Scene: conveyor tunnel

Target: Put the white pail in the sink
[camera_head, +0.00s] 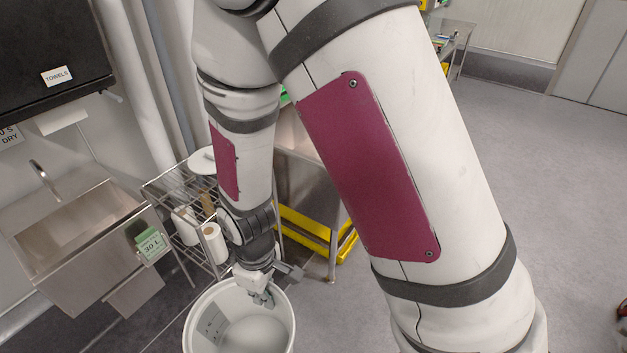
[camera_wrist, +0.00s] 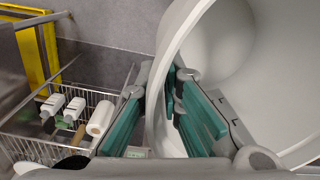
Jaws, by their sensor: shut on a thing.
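The white pail (camera_head: 240,325) is at the bottom of the head view, its open mouth facing up and its inside empty. My gripper (camera_head: 262,290) is at the pail's far rim and shut on its wall. In the wrist view the pail (camera_wrist: 240,50) fills the right side. There the green-padded fingers of my gripper (camera_wrist: 160,112) straddle the pail's wall, one inside and one outside. The steel sink (camera_head: 80,228) is on the wall at the left, with a tap above its basin. The pail's underside is hidden.
A wire rack (camera_head: 182,205) with paper rolls stands between the sink and a steel table with yellow trays (camera_head: 300,232). A green box marked 30 L (camera_head: 150,243) is at the sink's right edge. A black towel dispenser (camera_head: 50,50) hangs above. Grey floor is clear at right.

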